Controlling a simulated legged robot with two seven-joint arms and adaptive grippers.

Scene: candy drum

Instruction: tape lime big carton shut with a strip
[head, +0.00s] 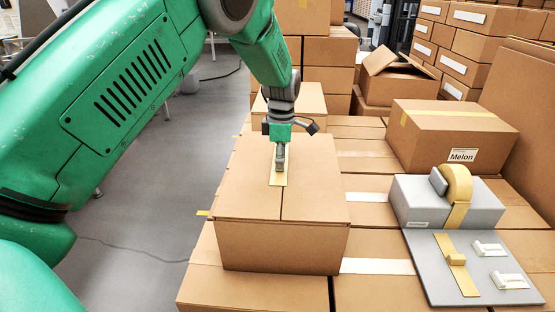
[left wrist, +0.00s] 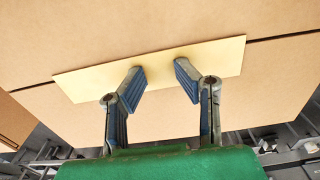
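A big closed brown carton (head: 285,245) stands in the middle of the head view; no name label shows on its visible sides. A pale yellow strip (head: 278,180) lies on its top along the seam between the flaps, and it spans the seam in the left wrist view (left wrist: 95,80). My left gripper (head: 280,165) points down over the strip. In the left wrist view its two fingers (left wrist: 160,70) are apart, with tips at or just above the strip; contact is hard to tell. My right gripper is not in view.
A taped carton labelled Melon (head: 450,135) stands at the right. Before it are a grey block (head: 415,200) with a yellow tape roll (head: 457,183) and a grey plate (head: 430,270) with a yellow strip (head: 465,278) and two white pieces. More cartons stand behind.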

